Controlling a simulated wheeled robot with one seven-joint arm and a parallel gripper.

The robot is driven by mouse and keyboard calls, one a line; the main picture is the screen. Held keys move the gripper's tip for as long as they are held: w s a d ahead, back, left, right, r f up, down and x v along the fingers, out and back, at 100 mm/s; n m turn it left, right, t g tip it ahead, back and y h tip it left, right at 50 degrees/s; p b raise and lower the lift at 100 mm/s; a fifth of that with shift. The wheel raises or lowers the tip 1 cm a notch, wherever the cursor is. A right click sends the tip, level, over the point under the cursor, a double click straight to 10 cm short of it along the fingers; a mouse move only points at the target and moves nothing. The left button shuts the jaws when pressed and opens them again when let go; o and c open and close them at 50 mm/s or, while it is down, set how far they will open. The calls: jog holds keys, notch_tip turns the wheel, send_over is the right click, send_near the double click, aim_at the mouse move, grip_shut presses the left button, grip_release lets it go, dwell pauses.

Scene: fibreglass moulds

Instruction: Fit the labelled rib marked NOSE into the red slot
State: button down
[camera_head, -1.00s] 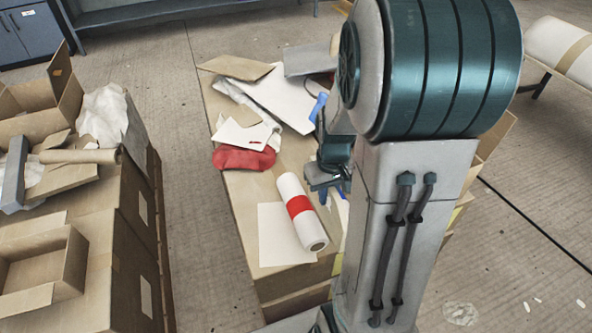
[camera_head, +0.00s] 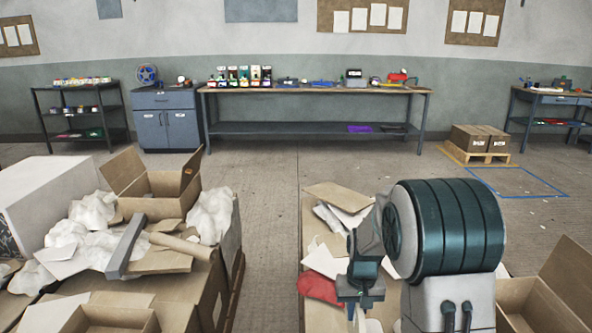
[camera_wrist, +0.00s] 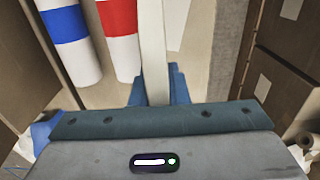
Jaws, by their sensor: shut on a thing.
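My gripper (camera_wrist: 157,88) is shut on a long pale strip (camera_wrist: 153,40), which runs up between the blue fingers in the wrist view. No lettering shows on this strip, so I cannot tell whether it is the rib marked NOSE. I cannot pick out a red slot in either view; the items on the far bench (camera_head: 315,90) are too small to tell.
In the wrist view a red-banded roll (camera_wrist: 118,22) and a blue-banded roll (camera_wrist: 66,28) lie left of the strip. A red bag (camera_head: 320,288) and papers lie near my gripper. Left stands a pile of open cartons (camera_head: 150,185). Clear floor (camera_head: 300,165) lies before the far bench.

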jog(key=shift+s+r+p, duration=0.3)
jog(key=shift+r+p, duration=0.65)
jog(key=shift+p, duration=1.3)
jog(key=shift+s+r+p, duration=0.3)
jog(key=shift+r+p, duration=0.6)
jog(key=shift+p, duration=1.3)
jog(key=r+p, duration=0.1)
jog(key=p, duration=0.2)
jog(key=shift+s, duration=0.4)
jog(key=shift+s+p, duration=0.1)
jog(key=shift+p, duration=0.45)
jog(key=shift+f, duration=0.1)
